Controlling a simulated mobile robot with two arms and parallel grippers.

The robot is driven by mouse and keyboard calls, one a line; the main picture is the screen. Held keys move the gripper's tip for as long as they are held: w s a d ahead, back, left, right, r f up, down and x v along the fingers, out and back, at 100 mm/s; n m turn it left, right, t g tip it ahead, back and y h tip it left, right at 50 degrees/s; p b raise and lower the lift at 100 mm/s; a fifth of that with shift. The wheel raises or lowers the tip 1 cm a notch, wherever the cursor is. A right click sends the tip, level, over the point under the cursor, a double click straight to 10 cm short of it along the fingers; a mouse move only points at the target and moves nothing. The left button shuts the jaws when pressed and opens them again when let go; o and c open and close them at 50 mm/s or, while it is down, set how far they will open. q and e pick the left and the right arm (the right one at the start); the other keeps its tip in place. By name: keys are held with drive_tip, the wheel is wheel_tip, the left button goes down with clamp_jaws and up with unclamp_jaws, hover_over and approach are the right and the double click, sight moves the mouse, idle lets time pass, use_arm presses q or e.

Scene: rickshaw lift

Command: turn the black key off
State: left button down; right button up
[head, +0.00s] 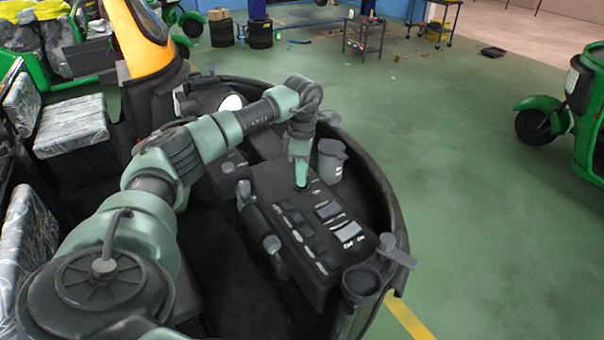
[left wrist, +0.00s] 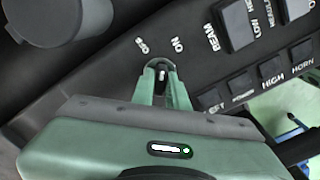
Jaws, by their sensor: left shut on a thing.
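The black key (left wrist: 161,66) sits in the black dashboard panel (head: 268,192), close to the printed OFF and ON labels, which show just above it in the left wrist view. My left gripper (head: 300,184) reaches down onto the panel from above. In the left wrist view its two green fingers (left wrist: 162,80) are shut on the key, one on each side. The key's exact angle is hard to tell. In the head view the fingers hide the key. My right gripper is not in view.
Switches (head: 328,210) labelled BEAM, LOW and HIGH lie beside the key on the panel. A grey cup-shaped part (head: 331,160) stands close to the gripper, and a handlebar lever (head: 262,228) lies in front.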

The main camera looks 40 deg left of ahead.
use_arm(q)
drive_tip(key=n, duration=0.4)
drive_tip(key=shift+r+n, duration=0.1)
drive_tip(key=shift+n, duration=0.2)
drive_tip(key=shift+w+n, duration=0.1)
drive_tip(key=shift+n, duration=1.8)
drive_tip(key=c, duration=1.4)
unclamp_jaws()
wheel_tip(320, 180, up, 8)
drive_tip(key=shift+f+b, duration=0.15)
drive_tip(key=shift+b, duration=0.8)
